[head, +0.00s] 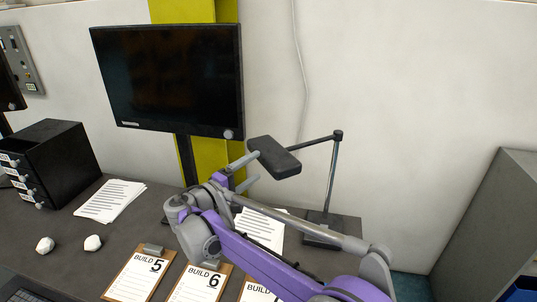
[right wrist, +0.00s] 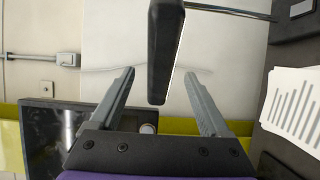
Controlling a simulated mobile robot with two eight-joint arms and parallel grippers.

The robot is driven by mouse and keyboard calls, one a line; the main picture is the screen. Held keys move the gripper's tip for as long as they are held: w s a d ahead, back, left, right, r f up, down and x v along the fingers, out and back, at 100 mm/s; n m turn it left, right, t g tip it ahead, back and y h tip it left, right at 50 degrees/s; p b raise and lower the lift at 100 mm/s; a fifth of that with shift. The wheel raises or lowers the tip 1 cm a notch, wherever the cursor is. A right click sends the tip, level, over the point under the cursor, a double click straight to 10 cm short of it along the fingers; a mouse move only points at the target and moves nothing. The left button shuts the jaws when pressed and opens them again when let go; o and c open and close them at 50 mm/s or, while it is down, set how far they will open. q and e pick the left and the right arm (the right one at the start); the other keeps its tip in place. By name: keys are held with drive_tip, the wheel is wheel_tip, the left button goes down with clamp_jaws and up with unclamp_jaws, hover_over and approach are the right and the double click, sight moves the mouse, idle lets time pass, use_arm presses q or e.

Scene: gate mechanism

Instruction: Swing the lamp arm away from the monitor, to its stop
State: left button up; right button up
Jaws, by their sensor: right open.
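The desk lamp has a flat black head (head: 275,157), a thin horizontal arm (head: 318,140) and an upright post (head: 333,178) on a dark base (head: 320,236). Its head hangs just right of and below the black monitor (head: 170,80). My right gripper (head: 257,167) is open at the head's left end. In the right wrist view the lamp head (right wrist: 165,50) lies between the two spread fingers (right wrist: 160,75), with a gap on both sides. Contact does not show. The monitor also shows in that view (right wrist: 45,130). My left gripper is out of view.
White papers (head: 262,232) lie under my right arm, with more papers (head: 110,200) at left. A black drawer box (head: 50,160), crumpled white lumps (head: 92,243) and clipboards (head: 140,276) are on the desk. A grey cabinet (head: 495,230) stands at right.

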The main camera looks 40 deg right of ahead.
sight(272, 155)
drive_tip(key=x, duration=0.9)
drive_tip(key=shift+w+p, duration=0.1)
drive_tip(key=shift+p, duration=0.2)
drive_tip(key=shift+c, duration=0.3)
clamp_jaws()
idle(0.6)
